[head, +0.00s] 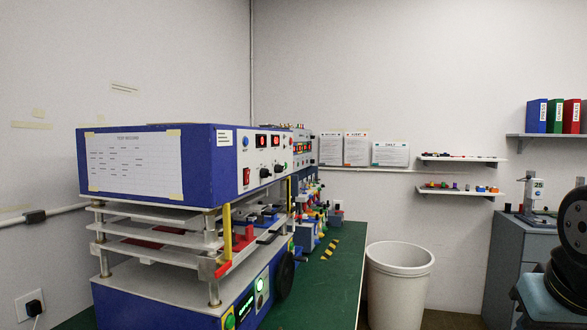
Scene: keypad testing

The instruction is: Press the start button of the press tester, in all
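A large blue and white machine (160,165) stands on the green-topped bench at the left, with stacked plates below its upper housing. I cannot tell for sure whether it is the press tester. Its upper panel (265,155) has red displays, black knobs and a red switch. No label marks a start button legibly. My gripper is not in view.
Smaller devices with coloured knobs (310,225) stand behind it on the green bench (345,260). A white bin (398,280) stands right of the bench. A grey cabinet (505,260) bears a device marked 25 (538,188). Wall shelves (460,191) hold small parts.

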